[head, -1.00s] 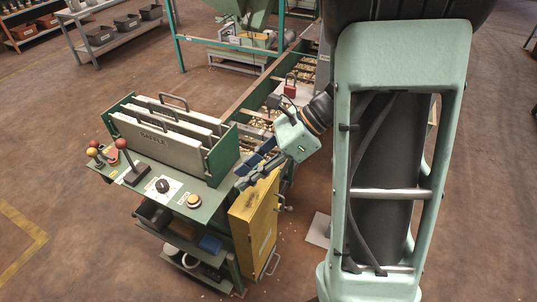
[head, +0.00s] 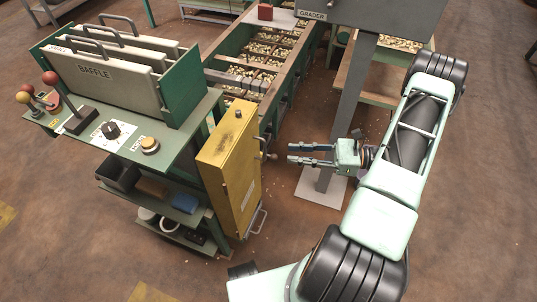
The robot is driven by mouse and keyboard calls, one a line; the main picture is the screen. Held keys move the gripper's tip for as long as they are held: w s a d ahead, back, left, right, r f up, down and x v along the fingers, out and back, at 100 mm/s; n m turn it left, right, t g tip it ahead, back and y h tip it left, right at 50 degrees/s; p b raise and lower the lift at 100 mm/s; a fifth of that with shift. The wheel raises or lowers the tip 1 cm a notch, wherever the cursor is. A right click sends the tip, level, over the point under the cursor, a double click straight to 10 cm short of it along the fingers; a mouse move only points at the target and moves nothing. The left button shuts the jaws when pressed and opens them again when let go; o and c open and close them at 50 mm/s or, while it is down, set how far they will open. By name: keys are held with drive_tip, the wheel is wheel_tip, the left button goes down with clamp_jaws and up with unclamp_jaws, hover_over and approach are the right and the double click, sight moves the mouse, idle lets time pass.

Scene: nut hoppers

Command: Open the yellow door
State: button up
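The yellow door (head: 228,165) is the front of a yellow cabinet on the right side of the green console. It looks shut. A small knobbed latch (head: 268,155) sticks out from its right side, and a metal bar handle (head: 258,220) sits at its lower right. My gripper (head: 290,154) is just right of the latch, with its two fingers pointing left at it. The fingers are apart with a gap between them. The tips look close to the latch, but I cannot tell whether they touch it.
The green console (head: 170,145) carries baffle plates (head: 100,75), red and yellow levers, a black dial (head: 111,130) and a button. Shelves below hold bins. A nut conveyor (head: 262,65) runs behind. A grey post (head: 345,110) stands behind my gripper. Floor in front is clear.

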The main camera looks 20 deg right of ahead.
sight(265, 159)
drive_tip(key=shift+t, duration=0.5)
drive_tip(key=x, duration=0.6)
drive_tip(key=f+x, duration=0.1)
drive_tip(key=x, duration=0.3)
drive_tip(key=shift+w+d+b, duration=0.1)
drive_tip(key=shift+w+b, duration=0.1)
drive_tip(key=shift+b, duration=0.15)
drive_tip(key=shift+c, duration=0.3)
clamp_jaws()
